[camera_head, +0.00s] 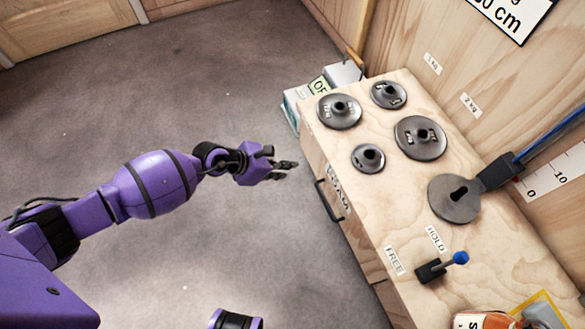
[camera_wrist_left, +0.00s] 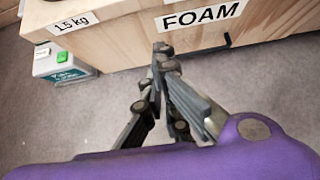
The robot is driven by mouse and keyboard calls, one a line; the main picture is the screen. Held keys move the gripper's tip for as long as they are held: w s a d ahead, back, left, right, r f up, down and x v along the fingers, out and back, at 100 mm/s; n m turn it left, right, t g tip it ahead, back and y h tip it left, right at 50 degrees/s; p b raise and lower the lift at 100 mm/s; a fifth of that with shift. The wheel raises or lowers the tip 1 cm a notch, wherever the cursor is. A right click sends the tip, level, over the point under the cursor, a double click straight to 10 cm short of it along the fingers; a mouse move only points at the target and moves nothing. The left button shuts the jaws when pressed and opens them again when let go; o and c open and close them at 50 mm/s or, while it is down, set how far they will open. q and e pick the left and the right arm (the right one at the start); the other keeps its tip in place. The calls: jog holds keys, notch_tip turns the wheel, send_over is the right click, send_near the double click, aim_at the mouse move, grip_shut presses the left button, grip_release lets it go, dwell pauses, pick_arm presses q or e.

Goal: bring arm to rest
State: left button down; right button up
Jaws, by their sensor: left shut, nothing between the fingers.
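My left gripper (camera_head: 287,169) is shut and empty. In the head view it hangs over the floor, apart from the left side of the wooden bench (camera_head: 385,195). In the left wrist view my left gripper (camera_wrist_left: 163,55) has its fingertips together, pointing toward the bench front with the FOAM label (camera_wrist_left: 203,15). My left arm reaches in from the left, stretched out. My right gripper is not in view; only a purple piece of mine shows at the bottom edge of the head view.
Several dark disc weights (camera_head: 419,137) lie on the bench top. A blue-knobbed lever (camera_head: 456,259) stands near FREE and HOLD labels. A drawer handle (camera_head: 328,201) sticks out. The floor (camera_head: 200,90) at left is clear.

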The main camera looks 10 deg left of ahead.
pick_arm(q)
jog(key=shift+p+v, duration=0.5)
jog(key=shift+v, duration=1.4)
jog(key=shift+s+f, duration=0.1)
